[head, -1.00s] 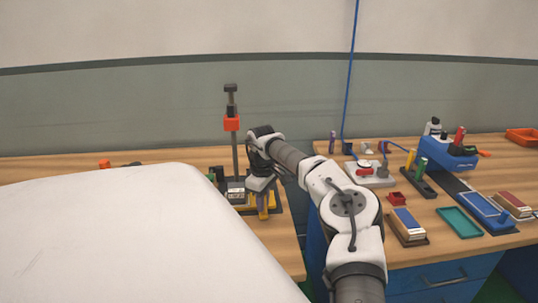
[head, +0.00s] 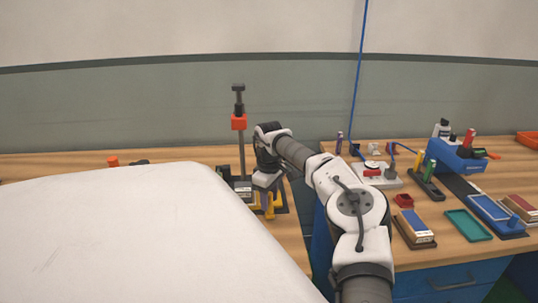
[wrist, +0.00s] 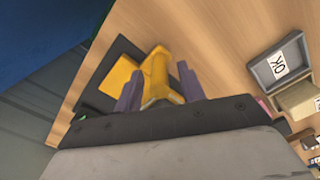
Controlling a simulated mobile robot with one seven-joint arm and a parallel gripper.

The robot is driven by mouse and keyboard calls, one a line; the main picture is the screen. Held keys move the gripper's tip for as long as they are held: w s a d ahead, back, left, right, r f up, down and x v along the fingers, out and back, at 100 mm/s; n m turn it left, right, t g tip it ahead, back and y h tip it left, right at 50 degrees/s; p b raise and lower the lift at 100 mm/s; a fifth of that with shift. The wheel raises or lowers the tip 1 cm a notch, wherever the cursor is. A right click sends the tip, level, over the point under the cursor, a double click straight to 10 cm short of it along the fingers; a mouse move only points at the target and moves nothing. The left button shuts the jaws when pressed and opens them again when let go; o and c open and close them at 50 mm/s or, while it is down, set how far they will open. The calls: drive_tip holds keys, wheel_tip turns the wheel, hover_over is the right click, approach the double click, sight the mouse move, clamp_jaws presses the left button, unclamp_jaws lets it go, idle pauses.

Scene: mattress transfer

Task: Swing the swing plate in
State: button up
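A yellow part (wrist: 150,78) on a dark base plate stands at the right end of the left bench. It looks like the swing plate or its handle, but I cannot tell which. My gripper (head: 268,208) points down at it, beside the upright post with the orange clamp (head: 239,122). In the wrist view the two purple-grey fingers of my gripper (wrist: 160,88) stand apart, one on each side of the yellow part. A narrow gap seems to show beside the right finger. The fingertips' contact is not clear, and my wrist hides part of the base.
A large white mattress-like block (head: 120,235) fills the near left. A grey tray marked OK (wrist: 280,63) lies beside the fixture. The right bench holds a white switch board (head: 376,177), a blue holder (head: 455,155) and a teal tray (head: 468,225). A gap separates the benches.

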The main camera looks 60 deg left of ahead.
wheel_tip(320, 180, up, 13)
drive_tip(key=shift+b, duration=0.35)
drive_tip(key=shift+f, duration=0.1)
idle(0.3)
